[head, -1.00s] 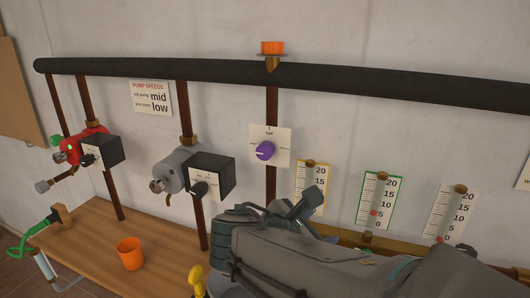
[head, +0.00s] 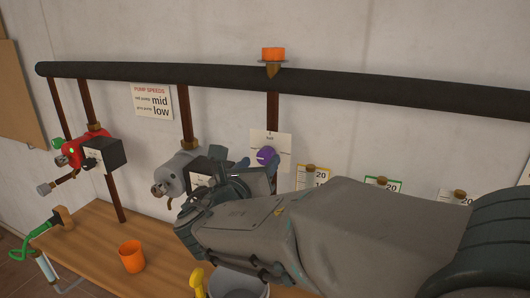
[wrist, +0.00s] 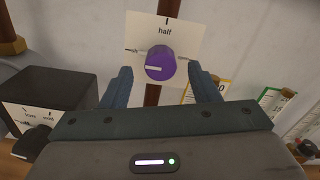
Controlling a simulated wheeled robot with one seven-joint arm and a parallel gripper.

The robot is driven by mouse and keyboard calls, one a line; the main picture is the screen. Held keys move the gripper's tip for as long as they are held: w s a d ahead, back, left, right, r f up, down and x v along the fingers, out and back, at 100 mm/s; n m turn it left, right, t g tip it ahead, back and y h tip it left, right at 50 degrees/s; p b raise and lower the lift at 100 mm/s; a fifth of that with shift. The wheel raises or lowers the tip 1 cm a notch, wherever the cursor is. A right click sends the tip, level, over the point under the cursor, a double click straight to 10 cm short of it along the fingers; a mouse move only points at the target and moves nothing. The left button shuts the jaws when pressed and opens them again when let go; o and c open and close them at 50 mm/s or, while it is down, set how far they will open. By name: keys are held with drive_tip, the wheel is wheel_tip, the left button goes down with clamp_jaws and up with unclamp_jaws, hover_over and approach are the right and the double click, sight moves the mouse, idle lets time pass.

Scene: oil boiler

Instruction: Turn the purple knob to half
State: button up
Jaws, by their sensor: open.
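The purple knob (head: 265,156) sits on a white plate (head: 284,140) on a brown vertical pipe. In the wrist view the knob (wrist: 160,64) shows a pale line that lies about level, and the plate is marked "half" at the top, with a tick above the word. My gripper (wrist: 158,82) is open, with one finger at each side of the knob in that view. I cannot tell whether the fingers touch it. In the head view my gripper (head: 256,168) is just below and in front of the knob, and my arm hides the pipe's lower part.
A grey pump (head: 172,173) with a black box (wrist: 60,105) is left of the knob. Gauges (head: 312,176) hang to the right, partly hidden by my arm. A black pipe (head: 180,78) runs above. An orange cup (head: 131,256) stands on the wooden bench (head: 95,235).

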sight(263, 158)
drive_tip(key=shift+p+x, duration=0.3)
drive_tip(key=shift+x, duration=1.95)
drive_tip(key=shift+c, duration=0.3)
